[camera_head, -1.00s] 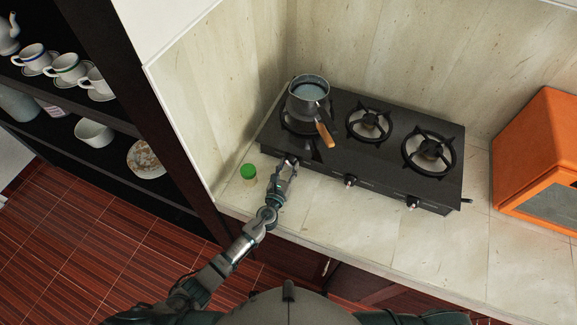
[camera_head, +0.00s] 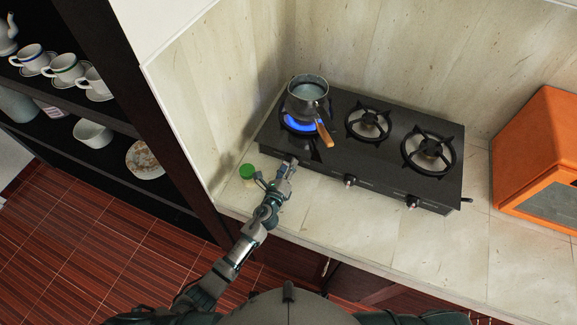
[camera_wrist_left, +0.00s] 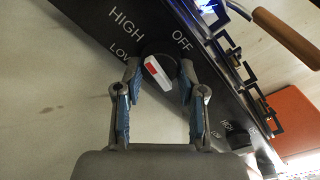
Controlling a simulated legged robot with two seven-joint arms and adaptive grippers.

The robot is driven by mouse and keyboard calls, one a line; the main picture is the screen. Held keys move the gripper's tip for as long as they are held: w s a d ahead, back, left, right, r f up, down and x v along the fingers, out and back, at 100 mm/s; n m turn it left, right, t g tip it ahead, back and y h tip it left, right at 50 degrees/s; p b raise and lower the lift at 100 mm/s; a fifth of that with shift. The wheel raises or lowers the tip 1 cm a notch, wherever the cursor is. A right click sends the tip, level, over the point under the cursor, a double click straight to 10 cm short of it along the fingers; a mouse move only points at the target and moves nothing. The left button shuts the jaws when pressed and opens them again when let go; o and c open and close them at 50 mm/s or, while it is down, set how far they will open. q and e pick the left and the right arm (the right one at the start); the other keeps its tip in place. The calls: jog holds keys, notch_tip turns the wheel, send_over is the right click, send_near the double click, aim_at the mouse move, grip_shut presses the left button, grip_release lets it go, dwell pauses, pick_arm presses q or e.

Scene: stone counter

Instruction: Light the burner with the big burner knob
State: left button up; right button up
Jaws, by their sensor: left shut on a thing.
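The leftmost burner (camera_head: 298,125) of the black stove shows a blue flame under a metal pot (camera_head: 308,92) with a wooden handle. My left gripper (camera_head: 290,164) is at the stove's front left, over that burner's knob. In the left wrist view the knob (camera_wrist_left: 159,73) is dark and round, with a white grip bar and a red mark, beside the words HIGH, LOW and OFF. The fingers of my left gripper (camera_wrist_left: 160,82) are shut on it, one on each side. The bar is tilted. My right gripper is not in view.
Two more knobs (camera_head: 349,181) (camera_head: 412,203) are on the stove front. The other two burners (camera_head: 369,122) (camera_head: 429,151) are bare and unlit. An orange appliance (camera_head: 540,155) stands at right. The front counter is clear.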

pick_arm(q)
jog(key=shift+r+n, duration=0.15)
jog(key=shift+n, duration=0.85)
jog(key=shift+w, duration=0.1)
jog(key=o, duration=1.1)
jog(key=shift+o, duration=0.2)
jog(key=v, duration=1.2)
jog(key=shift+a, duration=0.15)
